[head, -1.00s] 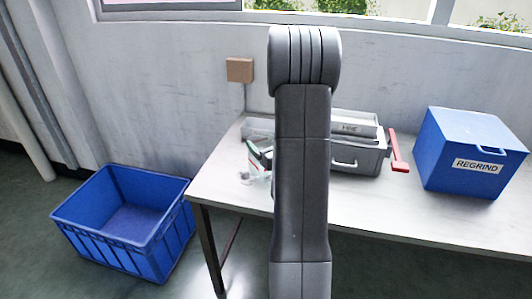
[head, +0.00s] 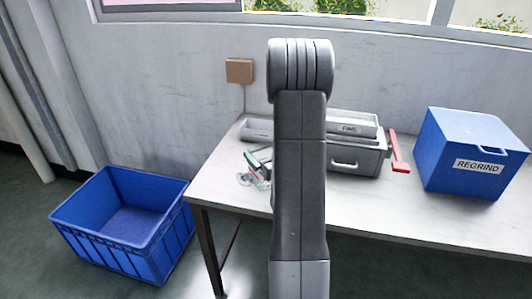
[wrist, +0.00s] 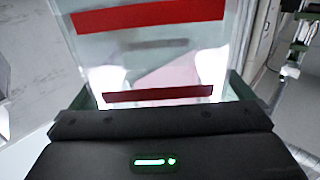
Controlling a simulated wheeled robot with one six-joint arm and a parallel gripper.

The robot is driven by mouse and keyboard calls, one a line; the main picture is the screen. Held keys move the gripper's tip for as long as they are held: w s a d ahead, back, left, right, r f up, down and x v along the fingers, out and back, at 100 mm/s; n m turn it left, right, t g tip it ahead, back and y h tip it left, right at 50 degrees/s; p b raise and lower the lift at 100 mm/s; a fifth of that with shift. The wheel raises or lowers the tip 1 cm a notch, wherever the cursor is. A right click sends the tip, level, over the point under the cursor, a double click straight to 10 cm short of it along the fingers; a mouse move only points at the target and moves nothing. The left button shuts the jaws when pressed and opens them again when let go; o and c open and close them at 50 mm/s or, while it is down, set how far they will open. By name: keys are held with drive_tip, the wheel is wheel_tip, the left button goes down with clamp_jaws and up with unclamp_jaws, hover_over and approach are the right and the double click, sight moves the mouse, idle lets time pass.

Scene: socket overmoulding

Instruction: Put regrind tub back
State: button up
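A blue lidded tub (head: 440,150) labelled REGRIND stands on the right part of the table. In the wrist view, a clear piece with two red bands (wrist: 150,15) fills the space directly before my gripper (wrist: 160,88). Pale bright patches show at its lower left and right, and I cannot tell whether the fingers press on it.
An empty blue crate (head: 95,245) is on the floor at left. A brown wall box (head: 240,70) hangs above the table.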

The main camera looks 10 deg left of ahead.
drive_tip(key=shift+r, duration=0.1)
drive_tip(key=shift+r+p, duration=0.15)
drive_tip(key=shift+p, duration=0.2)
drive_tip(key=b+v, duration=0.1)
drive_tip(key=v, duration=1.1)
drive_tip(key=shift+b, duration=0.3)
idle(0.6)
